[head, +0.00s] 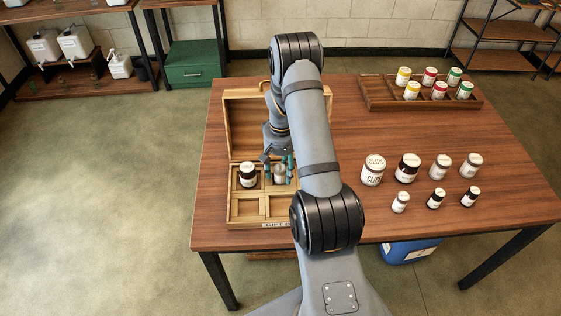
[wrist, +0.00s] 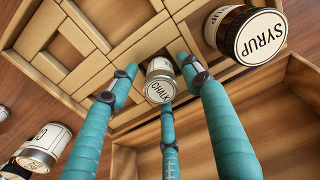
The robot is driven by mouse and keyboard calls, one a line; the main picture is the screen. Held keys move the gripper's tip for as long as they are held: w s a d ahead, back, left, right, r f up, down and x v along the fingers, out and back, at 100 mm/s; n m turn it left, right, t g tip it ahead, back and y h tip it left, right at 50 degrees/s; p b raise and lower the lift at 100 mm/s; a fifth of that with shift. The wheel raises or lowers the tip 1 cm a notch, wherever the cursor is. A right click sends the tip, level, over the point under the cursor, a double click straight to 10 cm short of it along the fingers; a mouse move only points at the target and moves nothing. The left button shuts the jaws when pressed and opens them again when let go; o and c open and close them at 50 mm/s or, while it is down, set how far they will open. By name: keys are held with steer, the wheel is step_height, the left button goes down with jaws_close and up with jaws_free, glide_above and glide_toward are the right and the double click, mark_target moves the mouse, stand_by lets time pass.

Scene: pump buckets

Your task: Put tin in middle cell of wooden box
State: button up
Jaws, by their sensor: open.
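The wooden box (head: 233,211) stands on the left of the table, its lid raised at the back and its inside divided into cells. My gripper (head: 280,163) is over the back row of the box. Its teal fingers are open around a small white tin labelled CHALK (wrist: 160,82). The tin shows in the head view too (head: 279,177), in the middle cell of the back row beside a dark SYRUP jar (head: 248,178). The wrist view shows the tin upright between the spread fingers. Whether a finger touches it, I cannot tell. My arm hides the box's right side.
Several white and dark jars (head: 373,170) stand on the table to the right of the box. A wooden tray (head: 375,99) with coloured tins is at the back right. The front left cells of the box are empty. The SYRUP jar (wrist: 252,36) is close to my fingers.

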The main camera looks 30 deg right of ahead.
mark_target(281, 167)
step_height(281, 167, up, 12)
steer(key=b, duration=0.1)
stand_by(0.5)
